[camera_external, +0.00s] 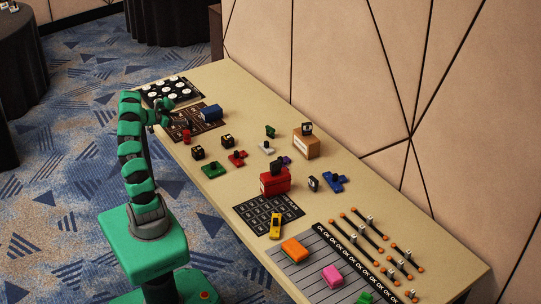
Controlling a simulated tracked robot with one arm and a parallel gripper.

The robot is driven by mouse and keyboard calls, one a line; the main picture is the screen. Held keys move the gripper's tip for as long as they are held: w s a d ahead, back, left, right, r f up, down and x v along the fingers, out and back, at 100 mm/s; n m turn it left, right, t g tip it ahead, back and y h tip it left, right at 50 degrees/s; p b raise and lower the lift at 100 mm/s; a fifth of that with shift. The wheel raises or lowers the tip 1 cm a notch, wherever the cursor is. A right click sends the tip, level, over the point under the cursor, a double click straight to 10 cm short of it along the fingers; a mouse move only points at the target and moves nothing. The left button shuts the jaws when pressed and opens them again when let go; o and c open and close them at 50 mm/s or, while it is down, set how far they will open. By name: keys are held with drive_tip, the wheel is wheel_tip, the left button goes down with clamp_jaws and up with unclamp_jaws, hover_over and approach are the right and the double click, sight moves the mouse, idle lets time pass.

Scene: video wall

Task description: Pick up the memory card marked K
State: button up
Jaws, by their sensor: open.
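I cannot make out a card marked K; the markings at the far end are too small to read. A dark brown board (211,127) with a grid of small marked squares lies near the far end of the table, and these squares may be the cards. My green arm reaches over the table's left edge. My gripper (168,112) is open above the left part of the brown board, close to the black board. Its fingertips are small and partly merge with the dark boards behind them, and I see nothing held.
A black board with white discs (172,91) lies beyond the brown board. A blue block (211,112) and a red piece (186,137) stand on or beside the brown board. A red box (275,181), a tan box (306,145) and a green piece (212,170) stand nearer.

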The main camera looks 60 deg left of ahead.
sight(186, 119)
drive_tip(key=x, duration=0.2)
drive_tip(key=b+x, duration=0.1)
drive_tip(key=x, duration=0.1)
drive_tip(key=b+x, duration=0.1)
drive_tip(key=x, duration=0.1)
drive_tip(key=shift+w+f, duration=0.15)
drive_tip(key=shift+f, duration=0.3)
drive_tip(key=shift+w, duration=0.35)
drive_tip(key=c, duration=1.1)
